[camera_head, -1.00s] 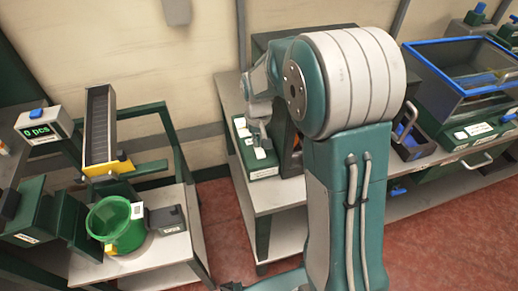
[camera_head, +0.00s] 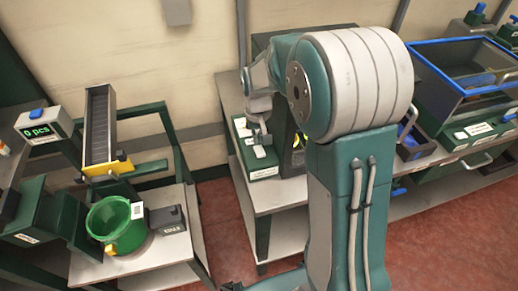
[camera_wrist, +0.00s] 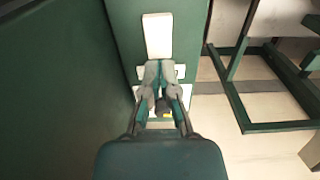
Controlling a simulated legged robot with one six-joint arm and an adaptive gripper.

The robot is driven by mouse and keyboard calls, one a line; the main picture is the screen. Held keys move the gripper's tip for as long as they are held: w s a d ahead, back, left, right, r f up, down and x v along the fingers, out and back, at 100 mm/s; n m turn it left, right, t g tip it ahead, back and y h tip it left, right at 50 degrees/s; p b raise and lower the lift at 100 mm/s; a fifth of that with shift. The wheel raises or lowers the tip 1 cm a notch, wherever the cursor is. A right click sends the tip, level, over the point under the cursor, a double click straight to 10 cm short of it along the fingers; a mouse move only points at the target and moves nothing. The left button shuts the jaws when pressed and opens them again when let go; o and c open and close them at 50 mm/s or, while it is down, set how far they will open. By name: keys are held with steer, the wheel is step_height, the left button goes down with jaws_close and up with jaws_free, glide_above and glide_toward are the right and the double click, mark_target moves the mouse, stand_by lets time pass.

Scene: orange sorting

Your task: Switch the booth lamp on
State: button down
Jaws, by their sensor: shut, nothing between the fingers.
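The green switch box (camera_head: 262,171) with white rocker switches and a white label stands on the bench, left of the booth (camera_head: 287,150). In the wrist view the switch box (camera_wrist: 128,22) shows a large white rocker (camera_wrist: 158,35) and smaller white plates. My gripper (camera_head: 260,138) is shut and empty, pointing down over the box close to a white rocker (camera_head: 260,152). In the wrist view my gripper (camera_wrist: 162,68) covers part of the switches, so I cannot tell whether it touches one. The booth is mostly hidden behind my arm; a bright yellow patch shows inside it.
A green bucket (camera_head: 117,226) stands on the left table beside a dark grey box (camera_head: 167,219). A chute (camera_head: 98,125) and a counter display (camera_head: 40,127) are behind it. A blue-rimmed bin (camera_head: 440,62) is at the right. Red floor lies between the benches.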

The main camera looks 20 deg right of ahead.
mark_target(258, 148)
steer(key=shift+r, duration=2.45)
steer(key=s+r+t, duration=0.2)
steer(key=s+r, duration=0.3)
steer(key=s, duration=0.6)
steer(key=s+r+t, duration=0.3)
steer(key=s+r, duration=0.3)
steer(key=s, duration=0.6)
steer(key=shift+r+t, duration=0.2)
steer(key=shift+t, duration=0.1)
